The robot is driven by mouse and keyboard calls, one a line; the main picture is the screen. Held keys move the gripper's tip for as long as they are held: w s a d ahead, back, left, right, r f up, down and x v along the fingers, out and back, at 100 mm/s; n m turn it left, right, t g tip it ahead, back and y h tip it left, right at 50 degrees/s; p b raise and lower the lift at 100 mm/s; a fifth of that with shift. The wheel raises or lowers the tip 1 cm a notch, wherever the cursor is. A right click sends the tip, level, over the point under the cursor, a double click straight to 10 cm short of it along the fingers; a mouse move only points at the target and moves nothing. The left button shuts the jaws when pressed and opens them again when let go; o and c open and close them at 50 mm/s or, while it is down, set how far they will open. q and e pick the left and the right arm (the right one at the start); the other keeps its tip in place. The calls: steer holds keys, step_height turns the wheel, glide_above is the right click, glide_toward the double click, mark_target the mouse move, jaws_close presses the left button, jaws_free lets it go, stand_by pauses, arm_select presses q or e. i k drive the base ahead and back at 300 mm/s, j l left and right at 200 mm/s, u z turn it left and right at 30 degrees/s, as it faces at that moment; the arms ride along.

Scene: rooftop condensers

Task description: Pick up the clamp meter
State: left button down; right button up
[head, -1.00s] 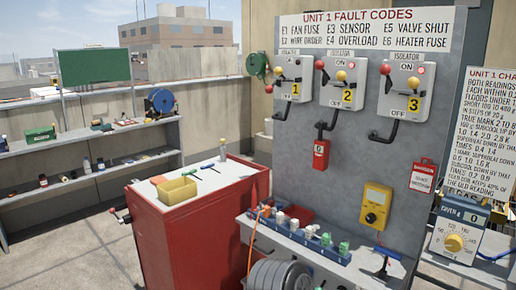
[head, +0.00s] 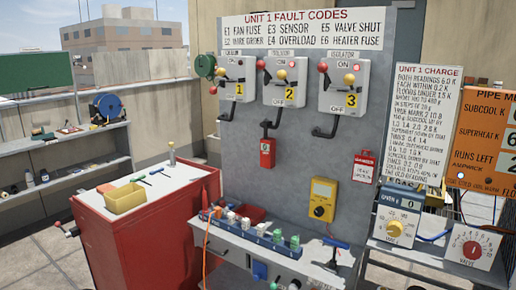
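A yellow meter (head: 322,199) with a grey display and a round dial is upright against the grey panel (head: 222,160), low and right of its middle, just above the narrow shelf (head: 225,238). It is the only thing here that looks like a hand-held meter; I cannot make out clamp jaws on it. Nothing covers its front. Neither of my grippers is in the head view.
The shelf below holds a blue rack (head: 262,238) with several small parts and a blue-handled tool (head: 336,244). A red cabinet (head: 140,240) with a yellow bin (head: 124,198) stands left. A gauge box (head: 397,222) and valve dial (head: 472,248) stand right. Floor shows at lower left.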

mark_target(268, 145)
steer(key=i+j, duration=0.15)
steer(key=j, duration=0.3)
steer(key=i+j+z, duration=0.1)
steer(key=j, duration=0.35)
steer(key=i+j, duration=0.25)
steer(key=j, duration=0.2)
steer(key=i+j+z, duration=0.1)
steer(key=j, duration=0.35)
steer(key=i+j, duration=0.2)
steer(key=j, duration=0.25)
steer(key=i+j+z, duration=0.15)
steer(key=j, duration=0.35)
steer(key=i+j, duration=0.1)
steer(key=j, duration=0.35)
steer(key=i+j+z, duration=0.1)
steer(key=j, duration=0.4)
